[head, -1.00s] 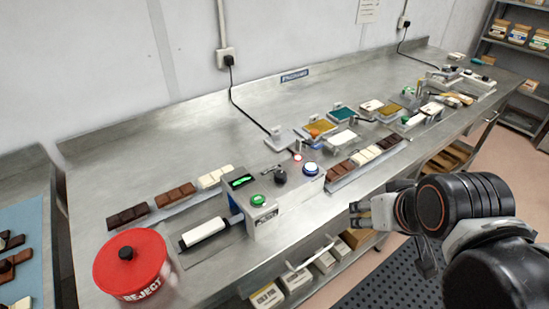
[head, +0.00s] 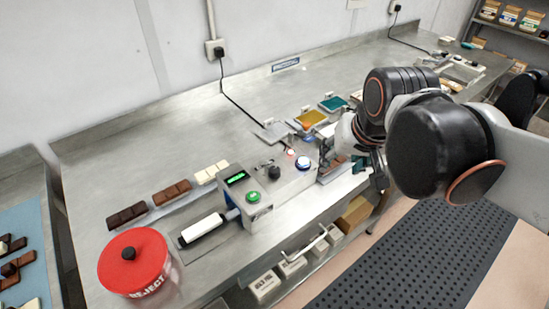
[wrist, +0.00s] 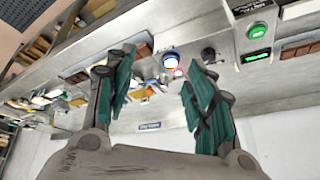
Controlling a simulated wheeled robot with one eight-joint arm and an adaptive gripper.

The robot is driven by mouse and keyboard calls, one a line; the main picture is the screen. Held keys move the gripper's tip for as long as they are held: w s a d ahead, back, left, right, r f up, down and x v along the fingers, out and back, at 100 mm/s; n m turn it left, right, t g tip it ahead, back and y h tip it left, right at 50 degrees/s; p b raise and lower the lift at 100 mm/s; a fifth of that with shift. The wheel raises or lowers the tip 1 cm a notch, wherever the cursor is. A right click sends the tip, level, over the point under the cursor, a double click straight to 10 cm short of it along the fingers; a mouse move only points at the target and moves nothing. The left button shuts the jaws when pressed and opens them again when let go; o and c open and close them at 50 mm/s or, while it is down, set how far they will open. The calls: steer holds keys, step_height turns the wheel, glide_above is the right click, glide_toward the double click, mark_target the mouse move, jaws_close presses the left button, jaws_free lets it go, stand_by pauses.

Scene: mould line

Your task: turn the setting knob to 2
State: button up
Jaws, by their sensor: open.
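The setting knob (head: 274,172) is a small black knob on top of the grey machine (head: 290,186), between the green button and the blue button. It also shows in the wrist view (wrist: 208,54), just right of the right finger's tip. The number it points to is too small to read. My gripper (head: 350,162) is to the right of the machine in the head view, partly hidden by my own arm. In the wrist view its two teal-padded fingers (wrist: 158,68) are spread wide with nothing between them, and the knob is outside them.
A green button (head: 253,196), a lit green display (head: 237,177) and a blue button (head: 304,163) are on the machine. A red reject bin (head: 134,265) stands at front left.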

steer(key=w+a+r+m+g+p, duration=0.1)
steer(key=w+a+r+g+p, duration=0.2)
steer(key=w, duration=0.5)
steer(key=m+g+p, duration=0.2)
steer(key=m+p, duration=0.1)
steer(key=p, duration=0.5)
glide_above(274, 169)
step_height(274, 169, down, 5)
step_height(274, 169, down, 14)
steer(key=shift+r+b, duration=0.25)
steer(key=shift+b, duration=0.45)
steer(key=c, duration=1.1)
